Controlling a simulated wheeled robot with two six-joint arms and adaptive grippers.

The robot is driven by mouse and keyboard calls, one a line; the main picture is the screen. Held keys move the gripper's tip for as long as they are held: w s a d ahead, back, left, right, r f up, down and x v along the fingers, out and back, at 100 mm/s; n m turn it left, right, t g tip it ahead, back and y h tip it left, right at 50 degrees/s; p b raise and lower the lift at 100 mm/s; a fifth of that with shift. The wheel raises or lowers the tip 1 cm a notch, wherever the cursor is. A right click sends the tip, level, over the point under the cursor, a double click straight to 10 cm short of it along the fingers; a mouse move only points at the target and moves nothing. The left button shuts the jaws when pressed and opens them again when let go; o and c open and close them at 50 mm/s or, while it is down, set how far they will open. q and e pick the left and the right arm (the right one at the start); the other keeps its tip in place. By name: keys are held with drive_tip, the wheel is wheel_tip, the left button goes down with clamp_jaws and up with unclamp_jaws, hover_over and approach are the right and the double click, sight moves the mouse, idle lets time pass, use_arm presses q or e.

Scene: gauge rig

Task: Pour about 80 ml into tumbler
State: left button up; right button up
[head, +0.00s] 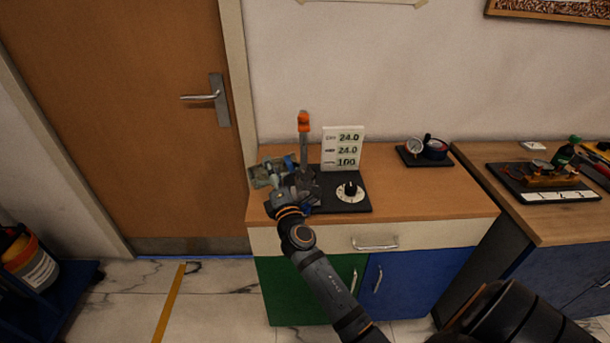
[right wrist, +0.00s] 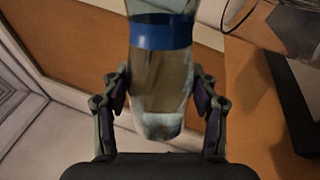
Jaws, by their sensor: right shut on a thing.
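My right gripper (head: 285,178) is over the left end of the wooden cabinet top, shut on a clear vessel with a blue band. In the right wrist view the gripper (right wrist: 160,98) has a finger on each side of this clear vessel (right wrist: 158,75). The blue band (right wrist: 160,33) runs around it, and its upper end is cut off by the picture. In the head view the arm and gripper partly hide it. I cannot tell its fill level or make out a separate tumbler. My left gripper is not in view.
A display panel (head: 342,148) reads 24.0, 24.0 and 100. In front is a black base (head: 328,204) with a dial (head: 350,191). An orange-topped post (head: 303,124) stands close to my gripper. A gauge set (head: 424,150) sits farther right. The cabinet's front right top is clear.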

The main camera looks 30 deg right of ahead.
drive_tip(key=shift+d+m+b, duration=0.2)
drive_tip(key=shift+m+b, duration=0.4)
idle(1.3)
drive_tip(key=shift+r+h, duration=0.1)
drive_tip(key=shift+h, duration=0.2)
drive_tip(key=r+n+p, duration=0.1)
drive_tip(key=p, duration=0.2)
drive_tip(key=shift+a+r, duration=0.15)
drive_tip(key=shift+a, duration=0.25)
wheel_tip(320, 180, down, 2)
drive_tip(key=n, duration=0.1)
drive_tip(key=n+y+b, duration=0.1)
drive_tip(key=n, duration=0.1)
drive_tip(key=shift+w+a+f, duration=0.1)
drive_tip(key=shift+f, duration=0.15)
drive_tip(key=shift+f+n+y, duration=0.5)
drive_tip(key=shift+f+n, duration=0.15)
drive_tip(key=shift+n, duration=0.45)
drive_tip(key=shift+d, duration=0.2)
drive_tip(key=shift+r, duration=0.1)
